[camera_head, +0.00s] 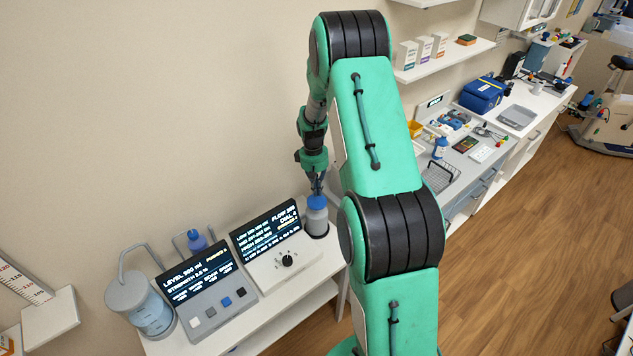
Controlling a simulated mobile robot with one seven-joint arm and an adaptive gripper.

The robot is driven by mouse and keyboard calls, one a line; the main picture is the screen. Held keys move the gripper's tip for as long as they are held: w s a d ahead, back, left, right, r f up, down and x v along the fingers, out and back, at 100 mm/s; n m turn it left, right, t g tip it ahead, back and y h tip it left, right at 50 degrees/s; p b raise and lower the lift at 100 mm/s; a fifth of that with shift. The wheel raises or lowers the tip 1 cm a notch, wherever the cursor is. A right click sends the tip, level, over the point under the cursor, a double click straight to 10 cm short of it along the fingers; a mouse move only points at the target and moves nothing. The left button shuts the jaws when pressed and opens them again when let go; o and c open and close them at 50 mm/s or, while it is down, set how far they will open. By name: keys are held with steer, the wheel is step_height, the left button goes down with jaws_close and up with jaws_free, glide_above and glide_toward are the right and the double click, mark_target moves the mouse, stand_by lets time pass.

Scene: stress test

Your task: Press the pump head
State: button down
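A grey bottle (316,221) with a blue top (317,202) stands upright in a dark round base at the right end of the white bench. The blue top looks like the pump head, but its shape is too small to make out. My gripper (317,189) points down right above the blue top. I cannot tell whether its fingertips touch the top, or whether they are open or shut. My gripper partly covers the upper side of the blue top.
The white bench (270,322) holds a dial console (286,263), a button console (212,301), a clear jar (152,316) and a purple-blue bottle (197,241). The wall is close behind. A cluttered counter (462,163) lies to the right, with open wooden floor (540,210) in front.

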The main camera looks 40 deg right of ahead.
mark_target(317, 198)
steer(key=shift+f, duration=0.75)
steer(key=shift+f+b, duration=0.85)
steer(key=shift+f, duration=1.05)
steer(key=shift+s, duration=0.1)
steer(key=shift+r, duration=0.1)
step_height(317, 198, up, 14)
steer(key=w+p, duration=0.1)
steer(key=shift+w, duration=0.25)
steer(key=shift+a, duration=0.1)
